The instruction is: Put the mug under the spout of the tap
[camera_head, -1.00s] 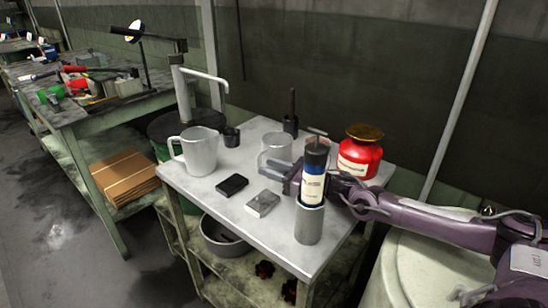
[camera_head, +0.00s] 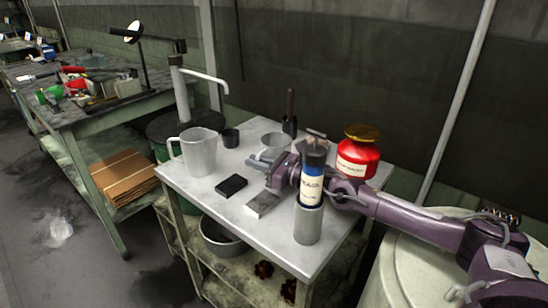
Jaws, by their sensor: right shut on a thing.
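The grey metal mug (camera_head: 273,143) is at the back middle of the white-topped table, partly hidden by my right gripper. My right gripper (camera_head: 268,160) reaches in from the right, behind the blue-and-white bottle, and is shut on the mug. Whether the mug touches the table is hard to tell. The tap (camera_head: 183,95) is a pale upright pipe at the table's back left, and its spout (camera_head: 208,77) extends to the right. The mug is to the right of the spout's end and lower in the picture. My left gripper is not in view.
A pale jug (camera_head: 199,152) and a small dark cup (camera_head: 231,138) stand near the tap. A black block (camera_head: 232,185) and a grey box (camera_head: 262,204) lie in front. The bottle (camera_head: 312,180) on a metal cylinder (camera_head: 308,224) and a red container (camera_head: 358,155) flank my right arm.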

